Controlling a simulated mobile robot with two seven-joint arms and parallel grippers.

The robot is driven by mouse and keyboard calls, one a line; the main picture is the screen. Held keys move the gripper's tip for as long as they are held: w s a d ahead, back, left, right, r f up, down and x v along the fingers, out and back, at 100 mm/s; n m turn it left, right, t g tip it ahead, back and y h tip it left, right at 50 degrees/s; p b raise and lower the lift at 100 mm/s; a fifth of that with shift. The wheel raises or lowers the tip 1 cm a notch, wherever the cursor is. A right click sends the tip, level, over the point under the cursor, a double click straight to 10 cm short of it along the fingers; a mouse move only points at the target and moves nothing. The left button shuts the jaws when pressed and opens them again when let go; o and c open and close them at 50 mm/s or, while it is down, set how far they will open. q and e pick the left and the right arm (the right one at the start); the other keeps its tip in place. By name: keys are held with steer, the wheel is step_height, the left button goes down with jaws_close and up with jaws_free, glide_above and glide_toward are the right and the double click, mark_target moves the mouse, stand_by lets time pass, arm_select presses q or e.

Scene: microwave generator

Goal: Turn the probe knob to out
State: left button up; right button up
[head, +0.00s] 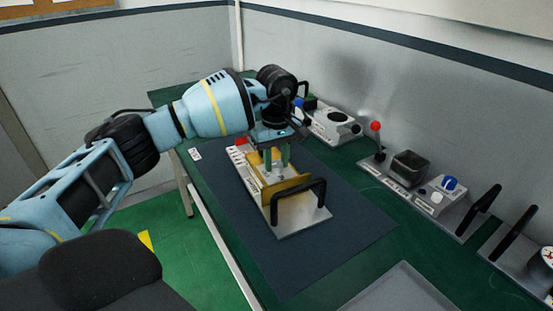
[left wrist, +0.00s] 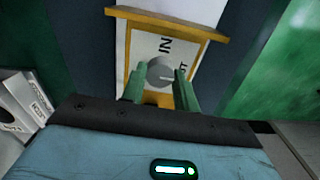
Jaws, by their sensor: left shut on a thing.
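The probe knob (left wrist: 160,72) is a round grey knob on a white panel in the left wrist view. In the head view my left gripper (head: 270,158) points down at the yellow-framed device (head: 284,186), and the knob is hidden there by the fingers and frame. My right gripper is in neither view.
The device has a black handle (head: 318,190) at its near end and stands on a dark mat (head: 345,240). Along the wall stand a red-tipped lever (head: 376,127), a blue knob (head: 450,184) and more black handles (head: 487,197). A grey tray (head: 405,290) lies at the front.

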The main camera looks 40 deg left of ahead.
mark_target(276, 163)
arm_select(q)
steer(key=o, duration=1)
steer(key=shift+r, duration=3.95)
